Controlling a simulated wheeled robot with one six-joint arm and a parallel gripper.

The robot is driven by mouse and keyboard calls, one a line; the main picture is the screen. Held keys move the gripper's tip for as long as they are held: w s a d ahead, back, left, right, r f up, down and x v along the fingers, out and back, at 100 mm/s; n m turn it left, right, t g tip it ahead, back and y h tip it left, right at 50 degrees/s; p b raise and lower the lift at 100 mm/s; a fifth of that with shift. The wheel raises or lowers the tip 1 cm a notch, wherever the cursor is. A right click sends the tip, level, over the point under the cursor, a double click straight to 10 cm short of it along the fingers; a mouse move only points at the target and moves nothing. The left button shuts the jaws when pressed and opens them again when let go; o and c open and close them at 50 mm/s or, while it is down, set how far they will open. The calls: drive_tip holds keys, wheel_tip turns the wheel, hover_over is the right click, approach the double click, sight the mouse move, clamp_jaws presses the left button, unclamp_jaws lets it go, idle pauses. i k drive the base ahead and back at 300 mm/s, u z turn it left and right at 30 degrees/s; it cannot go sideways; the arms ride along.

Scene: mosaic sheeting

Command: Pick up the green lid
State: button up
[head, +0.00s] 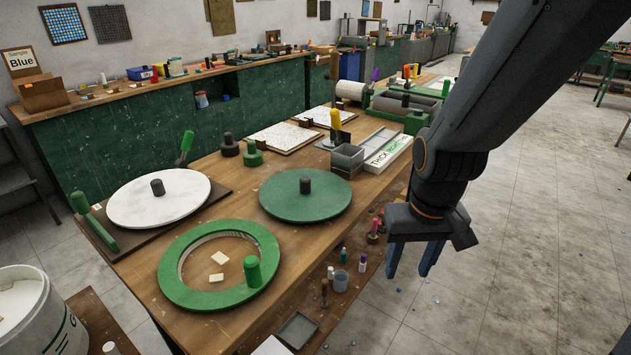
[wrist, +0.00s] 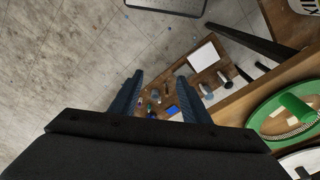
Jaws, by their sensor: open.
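The green lid (head: 305,197) is a flat round disc with a dark knob in its middle. In the head view it lies on the wooden table (head: 225,165), near its right edge. I cannot make it out in the wrist view. My gripper (head: 411,265) hangs off the table's right side, apart from the lid and to its right. Its blue fingers are open with nothing between them. In the wrist view my gripper (wrist: 157,92) points down over the floor and a low shelf of small items.
A green ring with a green handle (head: 180,285) lies in front of the lid; it also shows in the wrist view (wrist: 259,118). A white disc (head: 130,205) lies to the left. A grey bin (head: 347,155) and box (head: 388,152) stand behind. Bottles and a cup (head: 341,281) stand below.

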sight(301, 195)
drive_tip(key=z, duration=1.65)
drive_tip(key=i, duration=2.3)
drive_tip(key=u, duration=3.95)
drive_tip(key=i, duration=0.5)
